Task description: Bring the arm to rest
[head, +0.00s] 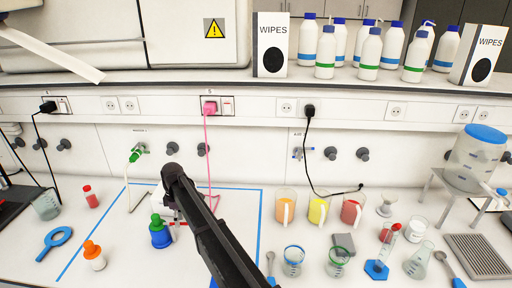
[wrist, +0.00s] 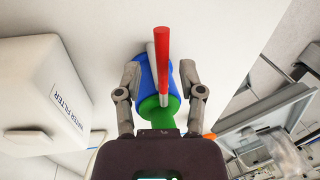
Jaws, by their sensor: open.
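My gripper (head: 172,208) is low over the bench inside the blue tape outline, partly hidden by my dark arm. In the wrist view my gripper (wrist: 160,78) is open, with one finger on each side of a blue bottle with a green cap. That blue bottle (head: 160,236) stands upright on the bench in the head view, close beside the gripper. In the wrist view the blue bottle (wrist: 146,82) appears between the fingers; I cannot tell whether they touch it. A red and white rod (wrist: 162,55) crosses in front of it.
Beakers of orange (head: 284,208), yellow (head: 317,210) and red (head: 350,212) liquid stand to the right. A pink cord (head: 207,150) hangs behind my arm.

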